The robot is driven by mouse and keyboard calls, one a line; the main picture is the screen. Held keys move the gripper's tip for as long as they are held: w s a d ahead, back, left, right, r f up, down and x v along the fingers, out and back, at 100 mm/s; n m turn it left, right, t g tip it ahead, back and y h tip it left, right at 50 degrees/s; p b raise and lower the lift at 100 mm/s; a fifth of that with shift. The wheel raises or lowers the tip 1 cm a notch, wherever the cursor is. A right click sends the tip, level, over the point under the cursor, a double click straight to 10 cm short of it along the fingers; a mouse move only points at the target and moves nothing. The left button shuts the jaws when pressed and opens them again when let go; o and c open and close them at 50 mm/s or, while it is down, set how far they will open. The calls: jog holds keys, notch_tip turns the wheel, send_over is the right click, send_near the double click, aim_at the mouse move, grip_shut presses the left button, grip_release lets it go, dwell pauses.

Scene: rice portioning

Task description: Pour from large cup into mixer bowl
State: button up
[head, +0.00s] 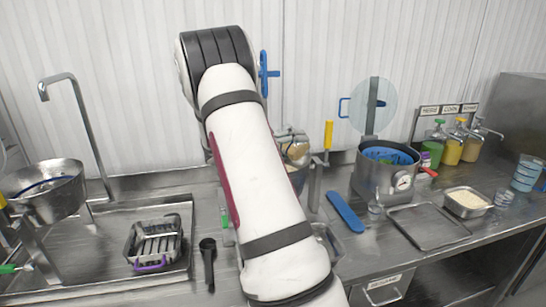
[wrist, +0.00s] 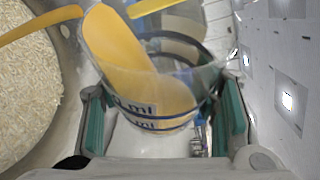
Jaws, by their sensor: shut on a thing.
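The large cup (wrist: 200,80) is clear, with dark blue rings and an "ml" mark, in the wrist view. My gripper (wrist: 162,115) is shut on it, with green pads on both sides. A smooth yellow shape shows in or through the cup; I cannot tell whether it is contents or something else. A round metal bowl (wrist: 66,75) holding pale rice is left of the cup, partly cut off; I take it to be the mixer bowl. In the head view my arm hides the gripper and the held cup.
Yellow strips (wrist: 40,22) cross near the rice bowl. In the head view, a pot (head: 378,181) with a dial, a flat tray (head: 428,226) and pump bottles (head: 453,150) stand at right. A sink (head: 110,278) with a basket and a metal bowl (head: 50,203) are at left.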

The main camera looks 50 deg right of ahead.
jog(key=shift+f+n, duration=0.1)
jog(key=shift+n, duration=0.2)
jog(key=shift+w+d+f+n+g+h+b, duration=0.1)
jog(key=shift+w+f+n+g+h+b, duration=0.05)
jog(key=shift+w+n+b, duration=0.25)
jog(key=shift+w+f+n+g+h+b, duration=0.1)
jog(key=shift+w+n+g+h+b, duration=0.05)
jog(key=shift+w+n+b, duration=0.2)
dwell(0.7)
jog(key=shift+w+d+r+n+g+h, duration=0.15)
jog(key=shift+w+r+n+h, duration=0.1)
jog(key=shift+r+n, duration=0.25)
jog(key=shift+w+a+r+n+g+h, duration=0.15)
jog(key=shift+w+r+n, duration=0.1)
jog(key=shift+n, duration=0.4)
dwell(1.0)
